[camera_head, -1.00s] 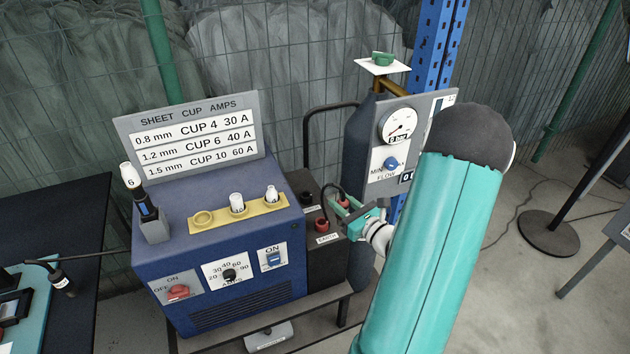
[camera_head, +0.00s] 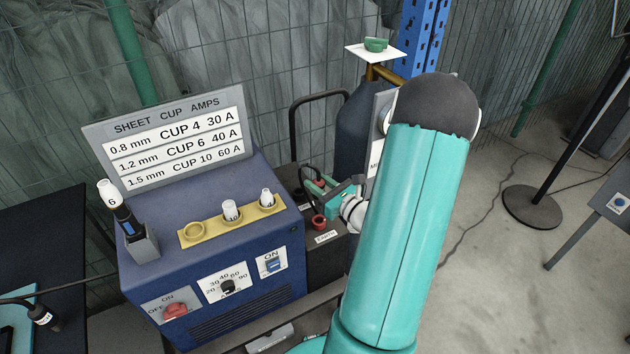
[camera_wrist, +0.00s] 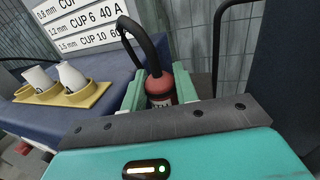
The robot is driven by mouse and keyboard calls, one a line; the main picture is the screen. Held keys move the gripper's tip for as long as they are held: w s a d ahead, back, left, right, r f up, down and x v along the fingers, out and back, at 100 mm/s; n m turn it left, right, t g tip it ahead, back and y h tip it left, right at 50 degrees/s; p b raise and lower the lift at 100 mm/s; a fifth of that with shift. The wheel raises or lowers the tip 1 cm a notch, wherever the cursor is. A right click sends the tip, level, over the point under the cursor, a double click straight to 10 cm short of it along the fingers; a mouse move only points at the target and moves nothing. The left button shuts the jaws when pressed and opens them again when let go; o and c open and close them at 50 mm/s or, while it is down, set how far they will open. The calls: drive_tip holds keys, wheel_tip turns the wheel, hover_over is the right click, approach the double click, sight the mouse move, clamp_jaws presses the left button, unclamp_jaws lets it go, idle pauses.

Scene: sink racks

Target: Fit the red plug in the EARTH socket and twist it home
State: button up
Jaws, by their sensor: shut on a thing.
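My gripper (camera_head: 322,190) is shut on the red plug (camera_wrist: 158,86), which shows between the two fingers in the wrist view. A black cable (camera_wrist: 135,30) loops up from the plug's top. In the head view the plug (camera_head: 320,183) is a small red spot between the fingers. The red EARTH socket (camera_head: 319,222) lies below the gripper on the dark unit, with its white EARTH label (camera_head: 326,237) in front. The socket looks empty, and the plug appears apart from it. The plug's lower end is hidden.
The blue machine (camera_head: 210,265) stands to the left, with a yellow cup rack (camera_head: 193,232) and a sign board (camera_head: 165,133) on top. A dark gas cylinder (camera_head: 355,125) stands close behind the gripper. The floor to the right is mostly clear.

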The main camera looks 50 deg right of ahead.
drive_tip(key=shift+s+f, duration=0.1)
drive_tip(key=shift+f, duration=2.9)
drive_tip(key=shift+f, duration=1.7)
drive_tip(key=o, duration=1.1)
drive_tip(key=s, duration=1.3)
drive_tip(key=shift+s+a+r, duration=0.1)
drive_tip(key=shift+s+a, duration=0.2)
drive_tip(key=shift+s, duration=0.1)
